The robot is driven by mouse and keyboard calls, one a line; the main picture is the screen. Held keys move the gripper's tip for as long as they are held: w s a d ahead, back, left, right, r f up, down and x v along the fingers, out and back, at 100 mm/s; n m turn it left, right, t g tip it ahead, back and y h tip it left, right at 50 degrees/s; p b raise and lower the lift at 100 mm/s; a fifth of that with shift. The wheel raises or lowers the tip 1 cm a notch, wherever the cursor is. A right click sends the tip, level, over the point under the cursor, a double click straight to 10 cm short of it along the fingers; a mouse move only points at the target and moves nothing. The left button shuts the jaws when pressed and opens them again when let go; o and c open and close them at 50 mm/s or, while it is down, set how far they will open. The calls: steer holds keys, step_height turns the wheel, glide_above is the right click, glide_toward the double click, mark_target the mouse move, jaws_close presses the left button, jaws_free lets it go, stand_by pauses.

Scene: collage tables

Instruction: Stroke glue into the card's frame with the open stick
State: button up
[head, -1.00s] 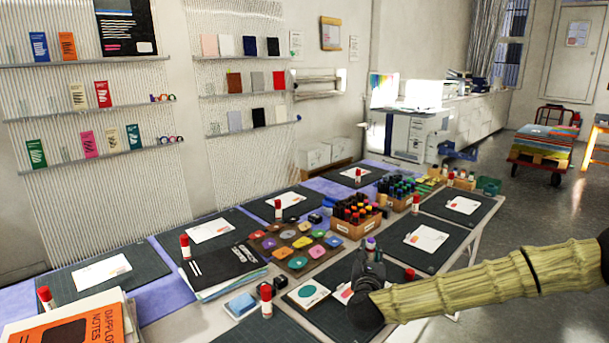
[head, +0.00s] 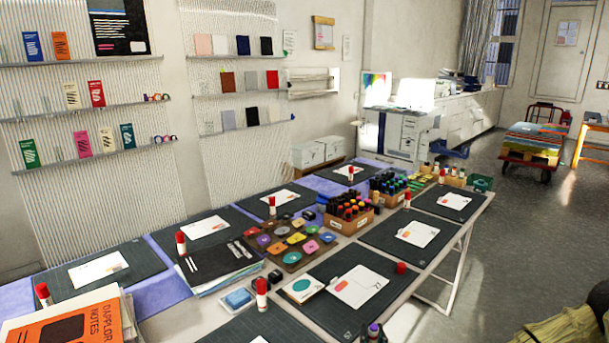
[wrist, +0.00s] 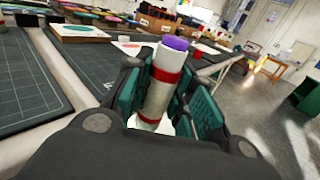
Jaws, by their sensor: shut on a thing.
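My gripper (wrist: 172,98) is shut on the open glue stick (wrist: 157,95), a white tube with red bands and a bare purple tip pointing up and away. In the head view the purple tip of the stick (head: 373,328) shows at the bottom edge, with little of my gripper visible. The white card (head: 361,292) lies on the nearest right-hand dark mat (head: 335,315), with a small orange patch at its left. It also shows beyond the stick in the wrist view (wrist: 128,46). The stick is apart from the card. Glue marks are too small to tell.
A red cap (head: 401,268) stands at the mat's right edge. A card with a teal circle (head: 301,288) lies left of the white card. A capped glue stick (head: 262,294) and blue pad (head: 238,299) stand further left. Open floor lies right of the table.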

steer(key=s+f+y, duration=0.1)
steer(key=s+f, duration=0.7)
steer(key=shift+s+d+n, duration=0.25)
steer(key=shift+n, duration=0.15)
steer(key=shift+f, duration=0.1)
